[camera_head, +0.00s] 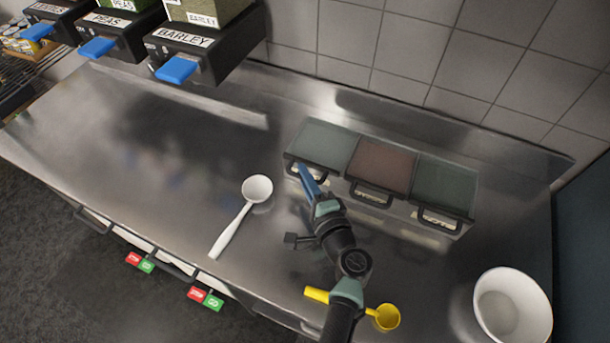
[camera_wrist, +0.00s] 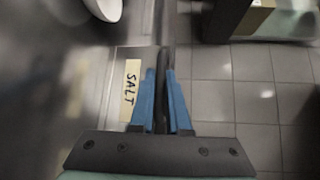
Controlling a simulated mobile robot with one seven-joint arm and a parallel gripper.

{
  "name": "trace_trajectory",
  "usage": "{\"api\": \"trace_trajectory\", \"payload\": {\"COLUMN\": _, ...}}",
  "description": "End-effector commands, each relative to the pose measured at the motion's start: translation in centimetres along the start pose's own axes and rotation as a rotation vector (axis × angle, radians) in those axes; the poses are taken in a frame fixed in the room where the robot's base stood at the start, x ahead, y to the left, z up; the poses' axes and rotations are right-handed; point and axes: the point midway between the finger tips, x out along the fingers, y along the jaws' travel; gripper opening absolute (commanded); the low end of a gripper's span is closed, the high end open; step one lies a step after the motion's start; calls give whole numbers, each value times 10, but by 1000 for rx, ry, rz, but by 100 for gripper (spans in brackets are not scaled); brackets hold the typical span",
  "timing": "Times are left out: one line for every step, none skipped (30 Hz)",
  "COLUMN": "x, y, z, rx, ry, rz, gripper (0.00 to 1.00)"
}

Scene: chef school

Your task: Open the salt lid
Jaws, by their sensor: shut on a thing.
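The salt box is the leftmost of three lidded boxes in the head view; its grey-green lid (camera_head: 325,143) lies flat, level with the others. Its SALT label (camera_wrist: 131,84) shows beside my fingers in the wrist view. My gripper (camera_head: 301,168) has blue fingers and is at the front edge of this lid. In the wrist view the fingers (camera_wrist: 162,80) are shut on the dark lid handle, which shows as a narrow strip between them. My fingers hide most of the handle in the head view.
Beside the salt box are a reddish-brown lid (camera_head: 384,165) and a green lid (camera_head: 444,187). A white ladle (camera_head: 257,188) lies left on the steel counter (camera_head: 120,140). A yellow scoop (camera_head: 387,317) lies near my arm. A white bowl (camera_head: 512,305) stands right. Dispensers (camera_head: 205,50) hang upper left.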

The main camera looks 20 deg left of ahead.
Motion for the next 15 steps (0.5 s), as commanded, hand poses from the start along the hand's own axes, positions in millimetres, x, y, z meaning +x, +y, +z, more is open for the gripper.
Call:
{"api": "trace_trajectory", "payload": {"x": 0, "y": 0, "z": -1, "rx": 0, "ry": 2, "rz": 0, "gripper": 0}}
{"api": "trace_trajectory", "payload": {"x": 0, "y": 0, "z": 0, "rx": 0, "ry": 1, "rz": 0, "gripper": 0}}
{"api": "trace_trajectory", "payload": {"x": -1, "y": 0, "z": 0, "rx": 1, "ry": 1, "rz": 0, "gripper": 0}}
{"api": "trace_trajectory", "payload": {"x": -2, "y": 1, "z": 2, "rx": 1, "ry": 1, "rz": 0, "gripper": 0}}
{"api": "trace_trajectory", "payload": {"x": -4, "y": 2, "z": 3, "rx": 1, "ry": 1, "rz": 0, "gripper": 0}}
{"api": "trace_trajectory", "payload": {"x": -7, "y": 3, "z": 7, "rx": 2, "ry": 1, "rz": 1, "gripper": 0}}
{"api": "trace_trajectory", "payload": {"x": -11, "y": 4, "z": 10, "rx": 2, "ry": 1, "rz": 1, "gripper": 0}}
{"api": "trace_trajectory", "payload": {"x": -14, "y": 5, "z": 13, "rx": 3, "ry": 2, "rz": 2, "gripper": 0}}
{"api": "trace_trajectory", "payload": {"x": -20, "y": 6, "z": 19, "rx": 3, "ry": 2, "rz": 2, "gripper": 0}}
{"api": "trace_trajectory", "payload": {"x": -24, "y": 8, "z": 23, "rx": 3, "ry": 2, "rz": 2, "gripper": 0}}
{"api": "trace_trajectory", "payload": {"x": -28, "y": 9, "z": 28, "rx": 3, "ry": 2, "rz": 3, "gripper": 0}}
{"api": "trace_trajectory", "payload": {"x": -34, "y": 11, "z": 33, "rx": 3, "ry": 2, "rz": 3, "gripper": 0}}
{"api": "trace_trajectory", "payload": {"x": -38, "y": 13, "z": 38, "rx": 4, "ry": 2, "rz": 3, "gripper": 0}}
{"api": "trace_trajectory", "payload": {"x": -43, "y": 14, "z": 42, "rx": 4, "ry": 2, "rz": 3, "gripper": 0}}
{"api": "trace_trajectory", "payload": {"x": -48, "y": 16, "z": 47, "rx": 4, "ry": 2, "rz": 3, "gripper": 0}}
